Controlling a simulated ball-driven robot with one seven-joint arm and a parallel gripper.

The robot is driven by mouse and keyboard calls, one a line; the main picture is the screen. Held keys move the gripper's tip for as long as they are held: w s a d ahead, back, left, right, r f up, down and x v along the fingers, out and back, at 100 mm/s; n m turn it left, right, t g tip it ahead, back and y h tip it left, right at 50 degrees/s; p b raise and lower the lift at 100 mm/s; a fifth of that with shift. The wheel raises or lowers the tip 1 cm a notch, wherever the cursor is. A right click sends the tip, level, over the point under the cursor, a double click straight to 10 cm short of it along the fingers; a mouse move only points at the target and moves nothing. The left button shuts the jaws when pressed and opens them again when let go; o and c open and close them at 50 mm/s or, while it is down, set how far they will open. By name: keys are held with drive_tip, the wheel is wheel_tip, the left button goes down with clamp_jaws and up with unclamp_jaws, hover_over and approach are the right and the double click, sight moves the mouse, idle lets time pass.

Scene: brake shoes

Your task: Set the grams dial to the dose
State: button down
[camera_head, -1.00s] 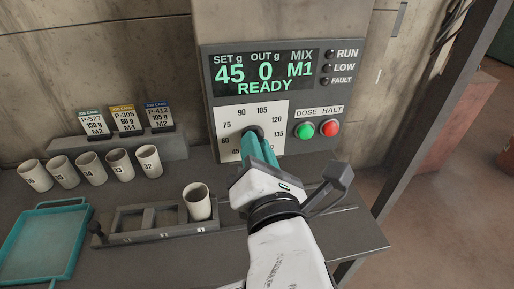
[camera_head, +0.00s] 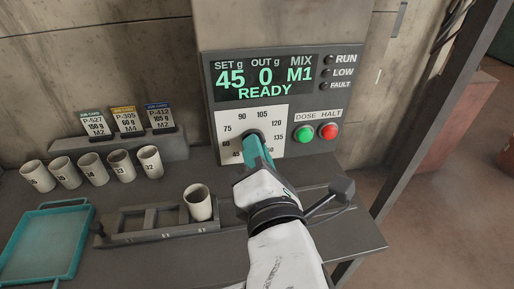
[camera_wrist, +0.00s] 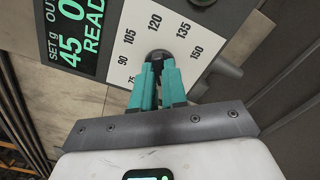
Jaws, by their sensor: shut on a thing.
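The grams dial is a white scale plate (camera_head: 279,112) with a dark knob (camera_head: 254,133), under the display (camera_head: 264,77). The display reads SET 45 g, OUT 0 g, MIX M1, READY. My gripper (camera_head: 255,146) has its teal fingers closed on the knob; the fingers hide part of the lower scale. In the wrist view my gripper (camera_wrist: 159,66) is shut around the knob (camera_wrist: 159,54), with scale numbers from about 75 to 150 around it. The job cards are P-527 150 g M2 (camera_head: 95,126), P-305 60 g M4 (camera_head: 127,121) and P-412 105 g M2 (camera_head: 159,117).
A green DOSE button (camera_head: 303,133) and a red HALT button (camera_head: 329,131) sit right of the dial. One cup (camera_head: 198,205) stands in a grey rack (camera_head: 150,238). Several cups (camera_head: 93,170) line the left, above a teal tray (camera_head: 42,245).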

drive_tip(key=shift+f+n+b, duration=0.15)
drive_tip(key=shift+n+b, duration=1.75)
drive_tip(key=shift+n, duration=7)
drive_tip(key=shift+f+n+b, duration=0.1)
drive_tip(key=shift+n+b, duration=1.8)
drive_tip(key=shift+n, duration=7)
drive_tip(key=c, duration=1.2)
unclamp_jaws()
drive_tip(key=shift+r, duration=0.2)
drive_tip(key=shift+o, duration=0.2)
